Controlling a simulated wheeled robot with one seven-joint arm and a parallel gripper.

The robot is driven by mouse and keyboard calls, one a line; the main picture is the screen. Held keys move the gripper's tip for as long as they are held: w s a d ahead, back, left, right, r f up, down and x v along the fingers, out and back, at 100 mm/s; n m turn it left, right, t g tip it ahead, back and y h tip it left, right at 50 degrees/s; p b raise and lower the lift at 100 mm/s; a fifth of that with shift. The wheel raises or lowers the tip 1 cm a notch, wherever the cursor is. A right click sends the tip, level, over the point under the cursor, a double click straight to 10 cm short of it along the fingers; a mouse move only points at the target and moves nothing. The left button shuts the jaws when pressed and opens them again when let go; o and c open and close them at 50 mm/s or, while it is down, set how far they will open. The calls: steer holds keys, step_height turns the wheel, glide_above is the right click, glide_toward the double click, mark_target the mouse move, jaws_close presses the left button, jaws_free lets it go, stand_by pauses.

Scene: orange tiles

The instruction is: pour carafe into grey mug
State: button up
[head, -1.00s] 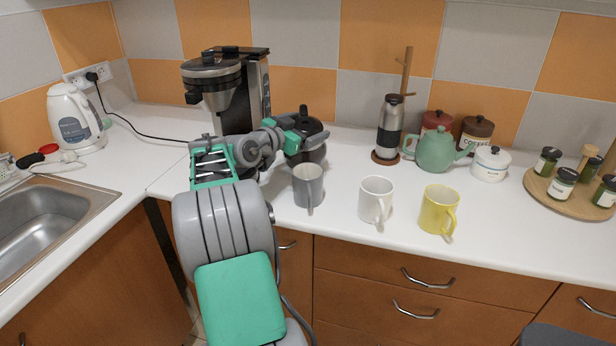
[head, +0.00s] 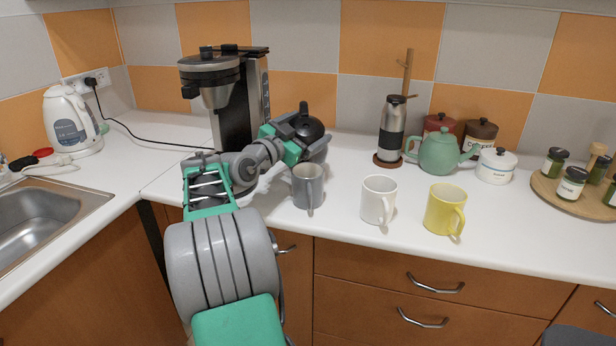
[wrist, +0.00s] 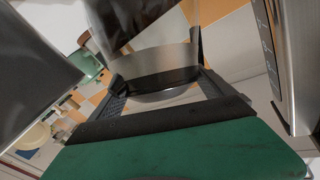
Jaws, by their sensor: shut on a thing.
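The carafe (head: 311,129), dark with a black lid, is held above the counter behind the grey mug and looks tilted. My gripper (head: 297,146) is shut around it. In the wrist view the clear carafe (wrist: 150,52) sits between the fingers of my gripper (wrist: 165,95), with dark liquid low in it. The grey mug (head: 304,188) stands upright on the counter, just in front of and below the carafe. A large grey surface at the left of the wrist view looks like this mug (wrist: 35,75). The inside of the mug cannot be made out.
A coffee maker (head: 240,105) stands behind my arm. A white mug (head: 376,202) and a yellow mug (head: 442,212) stand right of the grey mug. A green teapot (head: 438,153), a steel-and-black grinder (head: 392,128) and canisters are farther back. A sink (head: 45,220) is at left.

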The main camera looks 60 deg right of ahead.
mark_target(307, 131)
steer(key=shift+s+a+r+m+h+b, duration=0.4)
steer(key=shift+a+r+h+b, duration=0.15)
steer(key=shift+b, duration=0.35)
steer(key=shift+s+a+r+m+g+h+b, duration=0.1)
steer(key=shift+a+r+m+g+h+b, duration=0.1)
steer(key=shift+a+r+m+b, duration=0.15)
steer(key=shift+s+a+r+m+g+h+b, duration=0.1)
steer(key=shift+r+m+h+b, duration=0.1)
steer(key=shift+r, duration=0.25)
steer(key=shift+s+a+r+m+g+h+b, duration=0.15)
steer(key=shift+m+g+h+b, duration=0.15)
steer(key=shift+b, duration=0.25)
steer(key=shift+r, duration=0.2)
steer(key=shift+f, duration=0.15)
steer(key=shift+a+r, duration=0.1)
steer(key=shift+r, duration=0.1)
